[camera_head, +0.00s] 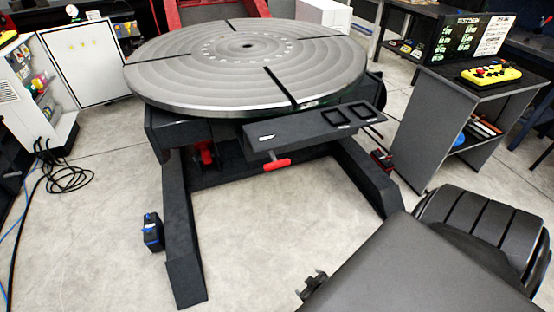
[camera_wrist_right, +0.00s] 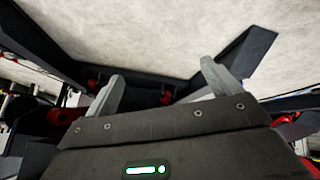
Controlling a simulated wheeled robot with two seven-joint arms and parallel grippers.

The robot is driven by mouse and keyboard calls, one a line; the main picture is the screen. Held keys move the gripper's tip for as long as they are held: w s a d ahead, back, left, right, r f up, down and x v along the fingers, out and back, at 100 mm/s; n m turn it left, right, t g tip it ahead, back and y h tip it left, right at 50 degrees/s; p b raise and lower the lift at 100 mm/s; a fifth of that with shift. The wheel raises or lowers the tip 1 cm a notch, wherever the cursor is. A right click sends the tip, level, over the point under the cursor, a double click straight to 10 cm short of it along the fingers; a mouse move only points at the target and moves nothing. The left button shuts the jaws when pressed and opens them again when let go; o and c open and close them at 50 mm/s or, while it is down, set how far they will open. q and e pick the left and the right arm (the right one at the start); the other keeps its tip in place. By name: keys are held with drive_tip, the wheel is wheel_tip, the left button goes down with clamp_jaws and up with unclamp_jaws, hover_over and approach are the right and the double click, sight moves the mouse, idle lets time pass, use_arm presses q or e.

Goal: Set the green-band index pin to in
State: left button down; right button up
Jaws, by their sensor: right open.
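The tilting positioner's round grey table (camera_head: 200,72) lies nearly flat on its dark frame (camera_head: 185,230) in the head view. A dark panel (camera_head: 300,133) projects from its front, with a red T-shaped handle (camera_head: 277,164) below. I cannot make out a green-band index pin in either view. My right gripper (camera_wrist_right: 162,69) is open and empty in the right wrist view, its two grey fingers wide apart. Pale floor and dark frame legs show beyond it, with small red parts (camera_wrist_right: 166,98) near the fingers. My left gripper is not in view.
A dark side table (camera_head: 485,85) at the right carries a yellow control box (camera_head: 491,74). A small blue-and-black box (camera_head: 152,232) is beside the left frame leg. Black cables (camera_head: 65,175) lie at the left. Bare floor is between the frame legs.

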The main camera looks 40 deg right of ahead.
drive_tip(key=shift+o, duration=0.8)
drive_tip(key=w+d+r+m+t+h, duration=0.1)
drive_tip(key=w+d+r+t, duration=0.1)
drive_tip(key=w+r, duration=0.5)
drive_tip(key=shift+w+d+t+b, duration=0.4)
drive_tip(key=shift+w+d, duration=0.05)
drive_tip(key=shift+w, duration=0.55)
drive_tip(key=m+t+h+b, duration=0.2)
drive_tip(key=m+t+h, duration=0.15)
drive_tip(key=t, duration=0.45)
approach(278, 165)
drive_tip(key=w, duration=0.1)
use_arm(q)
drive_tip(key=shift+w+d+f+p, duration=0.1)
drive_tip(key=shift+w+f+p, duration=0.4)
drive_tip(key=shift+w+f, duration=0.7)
use_arm(e)
drive_tip(key=shift+m+y, duration=0.25)
drive_tip(key=shift+y, duration=0.2)
drive_tip(key=x, duration=0.7)
drive_tip(key=d+x, duration=0.1)
drive_tip(key=x, duration=0.2)
drive_tip(key=shift+r, duration=0.2)
